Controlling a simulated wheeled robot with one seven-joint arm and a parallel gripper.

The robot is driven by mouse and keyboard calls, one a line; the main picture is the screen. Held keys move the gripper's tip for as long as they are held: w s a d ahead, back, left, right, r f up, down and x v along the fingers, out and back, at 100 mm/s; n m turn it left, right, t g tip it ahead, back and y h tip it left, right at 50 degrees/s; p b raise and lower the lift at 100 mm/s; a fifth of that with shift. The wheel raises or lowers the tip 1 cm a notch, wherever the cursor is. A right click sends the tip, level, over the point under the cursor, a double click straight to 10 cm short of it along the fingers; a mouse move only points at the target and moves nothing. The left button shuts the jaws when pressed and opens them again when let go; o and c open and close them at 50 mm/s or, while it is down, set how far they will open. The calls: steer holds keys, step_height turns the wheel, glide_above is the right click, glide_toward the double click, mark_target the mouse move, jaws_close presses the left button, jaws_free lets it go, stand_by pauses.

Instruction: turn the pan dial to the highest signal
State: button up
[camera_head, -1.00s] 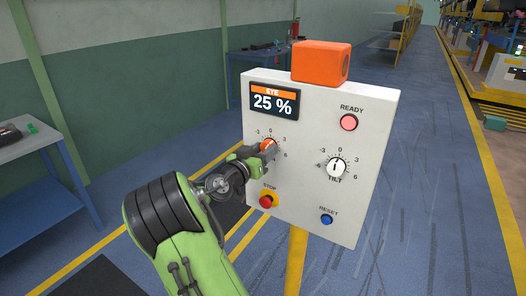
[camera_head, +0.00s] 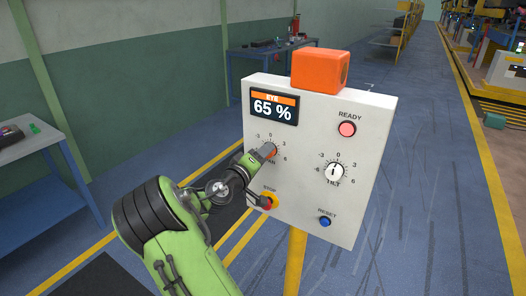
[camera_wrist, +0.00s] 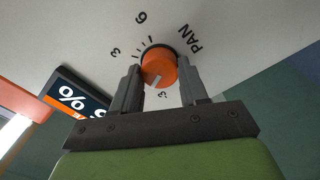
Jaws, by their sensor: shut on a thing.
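The orange pan dial (camera_wrist: 159,66) sits on the light grey panel (camera_head: 303,187), between my gripper's two dark fingers. My gripper (camera_head: 268,151) is shut on it; it also shows in the wrist view (camera_wrist: 160,90). In the head view my gripper hides much of the dial and part of its label. In the wrist view a pale pointer mark on the dial shows, with scale numbers around it. The display (camera_head: 274,104) at the panel's upper left reads EYE 65 %.
The tilt dial (camera_head: 334,172) is to the right. The pink ready lamp (camera_head: 346,129) is above it and the blue reset button (camera_head: 325,221) below. The red stop button (camera_head: 267,203) sits close below my gripper. An orange box (camera_head: 320,70) tops the panel.

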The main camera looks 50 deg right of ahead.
steer(key=shift+n+p, duration=0.65)
steer(key=shift+n, duration=0.65)
steer(key=o, duration=1.1)
steer(key=shift+c, duration=0.2)
steer(key=s+a+b, duration=0.1)
steer(key=a, duration=1.4)
steer(key=shift+s+a, duration=0.2)
steer(key=shift+a, duration=0.2)
